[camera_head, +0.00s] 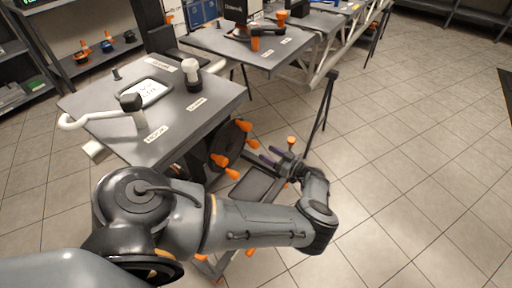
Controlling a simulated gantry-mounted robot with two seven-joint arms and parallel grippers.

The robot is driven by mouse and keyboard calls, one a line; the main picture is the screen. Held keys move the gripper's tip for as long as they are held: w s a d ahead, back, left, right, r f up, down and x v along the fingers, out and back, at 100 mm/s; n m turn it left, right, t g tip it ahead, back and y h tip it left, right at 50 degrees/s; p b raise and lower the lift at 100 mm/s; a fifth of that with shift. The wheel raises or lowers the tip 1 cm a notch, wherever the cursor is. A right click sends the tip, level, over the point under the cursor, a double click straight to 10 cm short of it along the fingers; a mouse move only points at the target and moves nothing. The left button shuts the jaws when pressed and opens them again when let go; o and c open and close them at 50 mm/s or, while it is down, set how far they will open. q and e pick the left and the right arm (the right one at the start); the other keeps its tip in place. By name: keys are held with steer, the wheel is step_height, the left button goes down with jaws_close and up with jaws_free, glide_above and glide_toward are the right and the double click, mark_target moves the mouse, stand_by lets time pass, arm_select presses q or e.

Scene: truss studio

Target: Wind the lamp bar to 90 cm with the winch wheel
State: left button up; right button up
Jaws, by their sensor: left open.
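The winch wheel (232,138) is a dark disc with several orange knobs around it, below the right edge of the near grey table. My left gripper (271,156) is open just right of the wheel. An orange knob (291,140) stands just beyond the gripper. My right gripper is not in view.
A pale truss (335,58) and a dark stand leg (327,100) rise behind my gripper. Tiled floor (420,150) at right is clear.

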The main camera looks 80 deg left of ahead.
mark_target(257, 147)
arm_select(q)
steer(key=b+x, duration=0.1)
steer(key=x, duration=0.6)
steer(key=shift+s+a+b, duration=0.1)
steer(key=shift+b, duration=0.2)
steer(key=shift+c, duration=0.2)
steer(key=shift+r, duration=0.1)
jaws_close()
